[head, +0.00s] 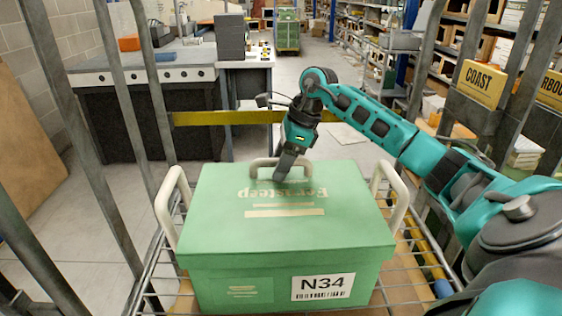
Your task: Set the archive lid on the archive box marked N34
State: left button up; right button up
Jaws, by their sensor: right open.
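The archive box (240,290) is green and stands in a wire cage cart, with a white N34 label (323,287) on its front. The green archive lid (225,215) lies on top of the box and covers its opening. The lid looks level, with its edge over the box's front wall. Pale loop handles stand at the left (167,210), right (399,205) and back (256,168). My right gripper (281,175) is open and points down at the lid's back edge, by the back handle. I cannot tell whether it touches the lid. My left gripper is out of view.
Grey cart bars (105,150) rise on the left and right. Yellow signs, one reading COAST (481,84), hang at the right. A yellow bar (220,117) crosses behind the box. A workbench (150,75) stands at the back left, and shelving at the back right.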

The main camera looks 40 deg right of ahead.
jog(key=p+v, duration=0.1)
jog(key=v, duration=1.2)
jog(key=shift+a+f, duration=0.1)
jog(key=shift+a, duration=0.1)
